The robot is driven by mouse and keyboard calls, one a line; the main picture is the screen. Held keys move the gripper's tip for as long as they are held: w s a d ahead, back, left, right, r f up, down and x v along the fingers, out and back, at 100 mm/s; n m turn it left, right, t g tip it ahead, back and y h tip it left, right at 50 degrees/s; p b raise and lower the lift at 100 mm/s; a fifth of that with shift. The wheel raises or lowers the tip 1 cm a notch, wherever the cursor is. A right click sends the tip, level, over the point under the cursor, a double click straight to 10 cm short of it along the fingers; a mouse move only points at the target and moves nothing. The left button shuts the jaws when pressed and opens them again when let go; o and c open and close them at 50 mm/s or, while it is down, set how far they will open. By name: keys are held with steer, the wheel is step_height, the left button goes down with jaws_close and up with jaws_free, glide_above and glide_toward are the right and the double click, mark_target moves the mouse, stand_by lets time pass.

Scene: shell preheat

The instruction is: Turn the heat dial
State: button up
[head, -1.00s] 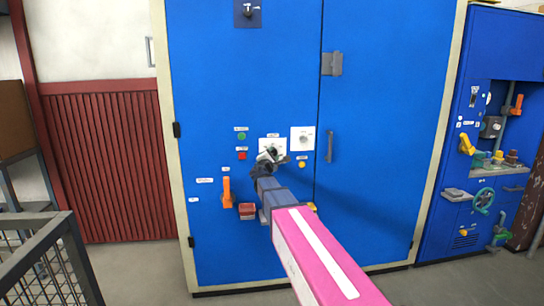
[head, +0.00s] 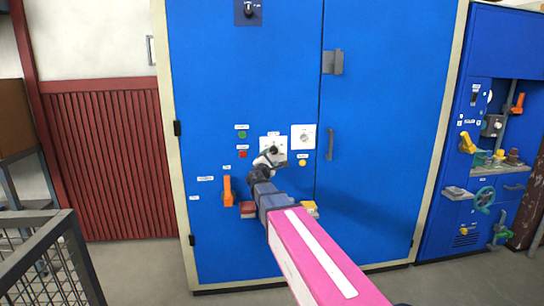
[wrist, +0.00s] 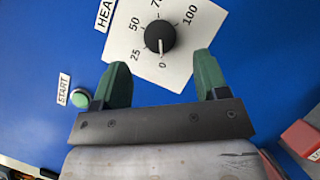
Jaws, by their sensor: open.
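The heat dial (wrist: 160,36) is a round black knob on a white scale plate marked 25, 50, 100 and 0, under a label starting "HEA". Its white pointer line is toward the 0 mark. In the head view the dial's white plate (head: 266,143) is on the blue cabinet door, partly hidden by my arm's end. My gripper (wrist: 157,80) is open, its two green fingers apart and empty, just below the dial in the wrist view. The fingertips lie to either side of the dial's lower edge. I cannot tell the gap in depth.
A green start button (wrist: 82,98) is left of the fingers and a red block (wrist: 302,138) is at lower right. In the head view, a second white dial plate (head: 303,137), an orange lever (head: 227,190) and a door handle (head: 329,145) are nearby.

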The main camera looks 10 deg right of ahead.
steer(key=v, duration=0.5)
steer(key=shift+s+a+f, duration=0.1)
steer(key=shift+s+a, duration=0.05)
steer(key=shift+s, duration=0.2)
steer(key=s+d+f+m+g, duration=0.6)
steer(key=f, duration=0.4)
steer(key=s+d+f+m+g, duration=0.5)
steer(key=s+f+m, duration=0.1)
steer(key=f, duration=0.3)
steer(key=s+a+f+m+g+y, duration=0.2)
steer(key=s+f+m+g+y, duration=0.1)
steer(key=s+f, duration=0.4)
steer(key=s+a+f+m+g+y, duration=0.3)
steer(key=s+f+y, duration=0.3)
steer(key=s, duration=0.2)
steer(key=shift+s+a+f+m+g, duration=0.25)
steer(key=shift+f+m+g, duration=0.15)
steer(key=shift+m+g, duration=0.35)
